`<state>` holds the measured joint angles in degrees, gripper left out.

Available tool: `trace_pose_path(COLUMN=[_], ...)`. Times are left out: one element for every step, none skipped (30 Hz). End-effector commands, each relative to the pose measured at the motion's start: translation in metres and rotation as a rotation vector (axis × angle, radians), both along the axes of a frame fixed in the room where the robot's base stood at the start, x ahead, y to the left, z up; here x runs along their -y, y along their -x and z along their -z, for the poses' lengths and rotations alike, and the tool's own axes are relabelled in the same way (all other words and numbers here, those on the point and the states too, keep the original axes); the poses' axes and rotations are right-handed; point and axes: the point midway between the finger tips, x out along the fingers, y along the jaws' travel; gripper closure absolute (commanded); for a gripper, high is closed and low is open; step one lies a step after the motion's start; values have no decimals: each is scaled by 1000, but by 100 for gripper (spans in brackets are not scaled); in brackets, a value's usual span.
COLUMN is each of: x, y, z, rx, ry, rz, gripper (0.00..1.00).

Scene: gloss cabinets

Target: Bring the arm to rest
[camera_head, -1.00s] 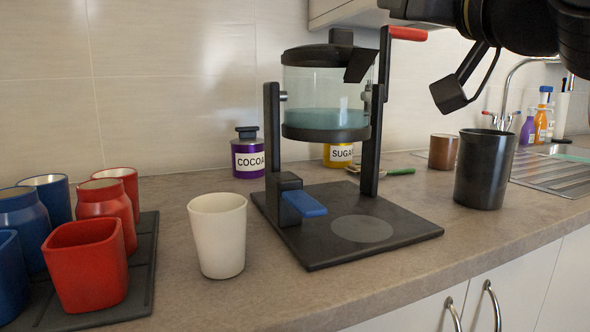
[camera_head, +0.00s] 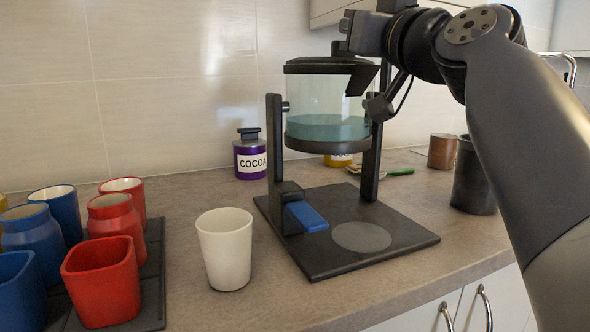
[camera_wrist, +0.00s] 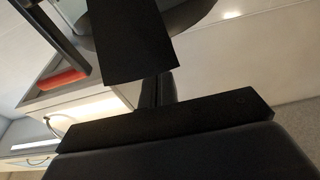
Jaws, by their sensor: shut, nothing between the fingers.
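My arm reaches in from the right in the head view. My gripper (camera_wrist: 157,90) shows in the wrist view with its two dark fingers together, shut and empty. In the head view my wrist is beside the top right of a dispenser with a clear tank (camera_head: 328,100) holding blue-green liquid; the fingertips are hard to make out there. Whether the gripper touches the dispenser I cannot tell.
A white cup (camera_head: 225,250) stands left of the dispenser's black base (camera_head: 400,240). Red and blue cups and jars crowd a dark tray (camera_head: 152,285) at the left. A cocoa jar (camera_head: 249,158) stands behind. A dark mug (camera_head: 470,185) is partly hidden by my arm.

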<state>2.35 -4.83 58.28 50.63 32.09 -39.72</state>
Motion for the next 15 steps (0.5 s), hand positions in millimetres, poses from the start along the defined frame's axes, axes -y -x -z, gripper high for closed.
trace_pose_path(x=[1, 1, 2, 1, 1, 1, 1, 0, 0, 0, 0, 0, 0, 0, -1], y=[-1, -1, -1, -1, -2, -3, -3, -3, -4, -4, -4, -5, -5, -5, -6], z=[12, 15, 20, 8, 4, 2, 1, -1, -3, -4, -6, -7, -9, -10, -12], rx=[-1, -1, -2, -2, -3, -4, -4, -6, -5, -4, -3, -4, -4, -3, -7], ry=[0, -1, 0, 0, 0, 0, 0, 0, -1, 0, 0, -1, -1, 0, 2], rz=[0, 0, -1, -1, -2, -2, -2, -3, -3, -2, -1, -2, -2, -1, -1], gripper=[100, 100, 100, 100, 100, 100, 100, 100, 100, 100, 100, 100, 100, 100, 100])
